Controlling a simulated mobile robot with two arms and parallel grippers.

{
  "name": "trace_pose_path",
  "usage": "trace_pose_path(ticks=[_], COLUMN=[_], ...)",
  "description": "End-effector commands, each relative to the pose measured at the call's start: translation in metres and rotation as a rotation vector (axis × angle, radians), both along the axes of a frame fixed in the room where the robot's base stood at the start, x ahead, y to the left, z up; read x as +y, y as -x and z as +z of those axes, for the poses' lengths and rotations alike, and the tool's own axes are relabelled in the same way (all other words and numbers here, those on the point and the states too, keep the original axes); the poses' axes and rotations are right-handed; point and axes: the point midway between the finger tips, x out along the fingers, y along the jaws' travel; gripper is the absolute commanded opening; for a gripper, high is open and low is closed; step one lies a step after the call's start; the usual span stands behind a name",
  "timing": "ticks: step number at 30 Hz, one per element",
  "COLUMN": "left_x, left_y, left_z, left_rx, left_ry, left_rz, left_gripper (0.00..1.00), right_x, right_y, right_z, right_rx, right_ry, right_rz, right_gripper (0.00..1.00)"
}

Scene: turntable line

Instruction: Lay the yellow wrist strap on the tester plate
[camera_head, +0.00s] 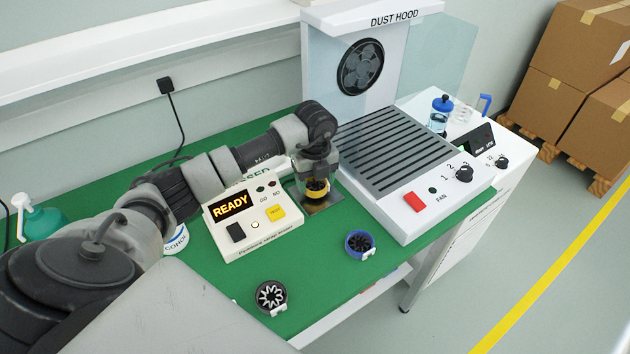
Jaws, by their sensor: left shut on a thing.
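The yellow wrist strap (317,193) is a small yellow ring with a black inside. My left gripper (317,184) points down and is shut on it, right over the metal tester plate (325,204). I cannot tell whether the strap touches the plate. The plate lies on the green mat at the right side of the white strap tester (252,228), whose display reads READY. My arm and gripper hide part of the tester and the back of the plate. My right gripper is not in view.
A blue strap (353,249) and a black strap (270,308) lie on the green mat (325,265) nearer the front. The dust hood base (415,215) stands close to the right of the plate. A green bottle (45,224) is at the left.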

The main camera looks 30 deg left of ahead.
Motion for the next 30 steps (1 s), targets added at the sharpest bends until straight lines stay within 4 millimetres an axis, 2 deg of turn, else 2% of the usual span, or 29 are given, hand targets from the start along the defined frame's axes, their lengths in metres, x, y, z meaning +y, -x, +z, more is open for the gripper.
trace_pose_path(ticks=[3,13,14,18,26,30], left_x=[0.0,0.0,0.0,0.0,0.0,0.0], left_y=[0.0,0.0,0.0,0.0,0.0,-0.001], left_z=[-0.012,-0.016,-0.015,-0.015,-0.014,-0.006], left_rx=[0.001,-0.001,-0.001,-0.001,-0.001,-0.003], left_ry=[-0.001,0.0,0.0,-0.001,-0.001,-0.001], left_rz=[0.0,-0.001,-0.001,-0.001,-0.001,-0.001], left_gripper=[0.39,0.39,0.65,0.86,0.87,0.87], right_x=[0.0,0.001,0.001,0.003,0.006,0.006], right_y=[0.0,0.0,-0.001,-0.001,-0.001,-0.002], right_z=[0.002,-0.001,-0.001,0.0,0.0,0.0], right_rx=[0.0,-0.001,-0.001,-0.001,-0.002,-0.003], right_ry=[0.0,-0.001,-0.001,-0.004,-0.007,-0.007], right_rz=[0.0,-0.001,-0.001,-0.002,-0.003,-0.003], right_gripper=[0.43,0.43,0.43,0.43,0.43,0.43])
